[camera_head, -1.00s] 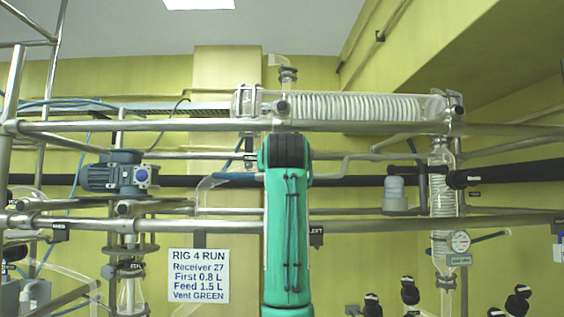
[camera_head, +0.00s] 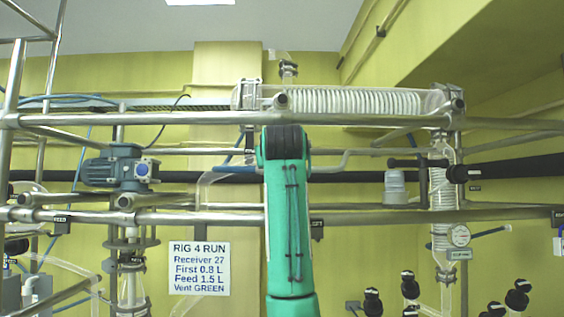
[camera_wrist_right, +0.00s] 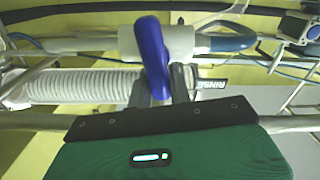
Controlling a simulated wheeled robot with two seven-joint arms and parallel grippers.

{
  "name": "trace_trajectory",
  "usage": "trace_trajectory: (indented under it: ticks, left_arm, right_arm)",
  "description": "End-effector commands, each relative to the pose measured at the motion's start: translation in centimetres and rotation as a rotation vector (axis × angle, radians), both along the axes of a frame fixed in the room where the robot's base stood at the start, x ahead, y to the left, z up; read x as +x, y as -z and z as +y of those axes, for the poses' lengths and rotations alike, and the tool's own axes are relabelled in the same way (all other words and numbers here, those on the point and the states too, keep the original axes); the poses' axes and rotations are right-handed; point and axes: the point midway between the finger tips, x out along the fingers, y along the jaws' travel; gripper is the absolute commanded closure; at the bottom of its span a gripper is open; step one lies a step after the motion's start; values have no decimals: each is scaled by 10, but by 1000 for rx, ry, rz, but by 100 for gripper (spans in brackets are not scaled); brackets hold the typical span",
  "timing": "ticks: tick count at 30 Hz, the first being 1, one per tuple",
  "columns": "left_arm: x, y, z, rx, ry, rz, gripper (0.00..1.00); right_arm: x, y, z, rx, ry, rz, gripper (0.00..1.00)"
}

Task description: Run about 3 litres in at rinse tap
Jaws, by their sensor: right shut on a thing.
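The rinse tap's blue handle (camera_wrist_right: 153,55) shows in the right wrist view, tilted slightly and standing across a pale horizontal tube. A black RINSE label (camera_wrist_right: 212,85) sits just right of it. My right gripper (camera_wrist_right: 160,82) is shut on the lower part of this handle. In the head view my green right arm (camera_head: 287,230) rises in the middle and hides the tap and its gripper. A blue hose end (camera_wrist_right: 232,43) joins the tube to the right of the handle. No water level or flow can be made out. My left gripper is out of view.
A horizontal glass coil condenser (camera_head: 350,101) lies along the upper steel rail. A white sign (camera_head: 199,268) reads RIG 4 RUN, Receiver 27, First 0.8 L, Feed 1.5 L, Vent GREEN.

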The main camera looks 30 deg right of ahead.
Motion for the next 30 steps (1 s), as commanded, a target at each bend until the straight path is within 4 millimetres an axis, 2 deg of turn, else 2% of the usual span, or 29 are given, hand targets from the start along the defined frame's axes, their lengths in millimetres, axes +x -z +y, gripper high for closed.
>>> trace_trajectory:
  ticks: [15, 30]
  left_arm:
    - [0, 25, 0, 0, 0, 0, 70]
    - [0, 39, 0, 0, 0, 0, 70]
  right_arm:
    - [5, 7, 8, -412, 2, 251, 100]
    - [9, 14, 14, -751, 0, 461, 100]
